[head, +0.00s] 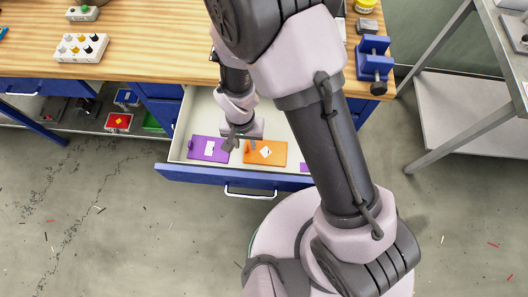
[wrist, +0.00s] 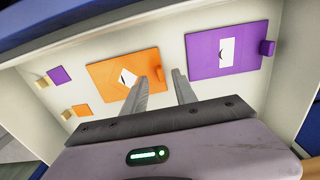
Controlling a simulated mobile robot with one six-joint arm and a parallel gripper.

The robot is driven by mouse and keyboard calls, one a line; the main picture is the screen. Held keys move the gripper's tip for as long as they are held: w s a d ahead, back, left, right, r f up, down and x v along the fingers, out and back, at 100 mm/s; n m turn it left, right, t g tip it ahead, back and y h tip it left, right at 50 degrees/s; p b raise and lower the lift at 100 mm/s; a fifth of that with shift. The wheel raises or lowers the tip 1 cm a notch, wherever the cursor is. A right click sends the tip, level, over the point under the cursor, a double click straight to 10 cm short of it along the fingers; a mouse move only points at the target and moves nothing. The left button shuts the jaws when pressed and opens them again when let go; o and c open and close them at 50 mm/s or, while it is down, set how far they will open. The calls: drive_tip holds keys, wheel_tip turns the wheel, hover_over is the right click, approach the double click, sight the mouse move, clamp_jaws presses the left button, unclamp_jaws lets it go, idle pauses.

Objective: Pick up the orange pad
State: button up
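The orange pad (head: 277,153) lies flat in the open drawer and carries a white label with a dark mark. It also shows in the wrist view (wrist: 107,80), left of centre. A purple pad (head: 200,150) with a white label and a purple side tab (wrist: 267,47) lies beside it; it shows in the wrist view (wrist: 205,58) too. My gripper (wrist: 168,72) is open, its two fingers apart, reaching down into the drawer near the orange pad's edge facing the purple pad. The left finger overlaps that edge in the picture; whether it touches cannot be told.
The drawer's blue front (head: 190,176) and pale walls surround the pads. A small purple piece (wrist: 60,75) and a small orange piece (wrist: 82,110) lie in the drawer too. The wooden worktop (head: 130,62) overhangs behind, with a blue vise (head: 373,57) at right.

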wheel_tip(320, 180, down, 3)
drive_tip(key=shift+r, duration=0.25)
clamp_jaws()
drive_tip(key=shift+r, duration=0.1)
